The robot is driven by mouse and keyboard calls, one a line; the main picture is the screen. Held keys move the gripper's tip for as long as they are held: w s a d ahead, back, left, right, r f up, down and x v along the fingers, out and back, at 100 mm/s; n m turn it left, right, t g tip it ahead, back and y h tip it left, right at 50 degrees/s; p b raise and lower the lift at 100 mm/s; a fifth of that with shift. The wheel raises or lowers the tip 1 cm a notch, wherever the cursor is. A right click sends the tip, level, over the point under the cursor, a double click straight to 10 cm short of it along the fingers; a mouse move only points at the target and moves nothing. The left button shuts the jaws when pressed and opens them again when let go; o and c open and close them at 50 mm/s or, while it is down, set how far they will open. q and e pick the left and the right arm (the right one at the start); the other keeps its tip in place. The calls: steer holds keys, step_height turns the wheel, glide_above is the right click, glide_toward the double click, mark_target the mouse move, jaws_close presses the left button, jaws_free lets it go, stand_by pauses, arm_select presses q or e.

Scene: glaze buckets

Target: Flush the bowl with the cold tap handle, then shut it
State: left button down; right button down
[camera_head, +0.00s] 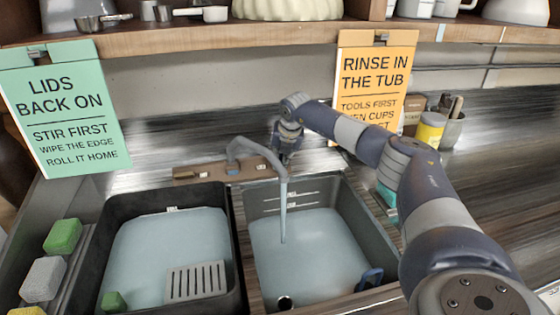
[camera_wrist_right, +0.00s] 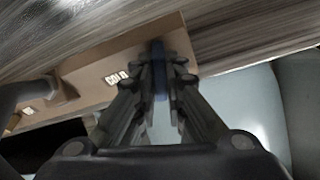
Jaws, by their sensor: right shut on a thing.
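The tap (camera_head: 245,148) stands on a brown base behind two basins. A stream of water (camera_head: 284,210) falls from its spout into the right basin (camera_head: 368,222), which holds pale blue water. My right gripper (camera_head: 287,148) is at the right end of the tap base. In the right wrist view, my right gripper (camera_wrist_right: 158,90) is shut on the blue cold tap handle (camera_wrist_right: 159,68), beside a label reading COLD (camera_wrist_right: 117,78). The handle is hidden by the gripper in the head view. No separate bowl can be made out. My left gripper is not in view.
The left black basin (camera_head: 88,235) holds water and a grey slotted plate (camera_head: 195,282). Sponges (camera_head: 64,236) lie at the left. A shelf (camera_head: 215,36) with hanging signs overhangs the back. A yellow jar (camera_head: 430,129) stands at the right back.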

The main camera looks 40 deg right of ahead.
steer(key=m+t, duration=0.1)
steer(key=m, duration=0.3)
steer(key=shift+s+d+y, duration=0.1)
steer(key=shift+y, duration=0.2)
steer(key=m+b, duration=0.1)
steer(key=m, duration=0.1)
steer(key=shift+f+m+t, duration=0.1)
steer(key=shift+m+t, duration=0.3)
steer(key=m+b, duration=0.1)
steer(key=m, duration=0.2)
steer(key=shift+s+m+t, duration=0.1)
steer(key=shift+m+t, duration=0.2)
steer(key=shift+t, duration=0.1)
steer(key=shift+m+t+b, duration=0.4)
steer(key=shift+m+b, duration=0.45)
steer(key=shift+m, duration=0.65)
steer(key=c, duration=1.7)
jaws_free()
steer(key=shift+o, duration=0.2)
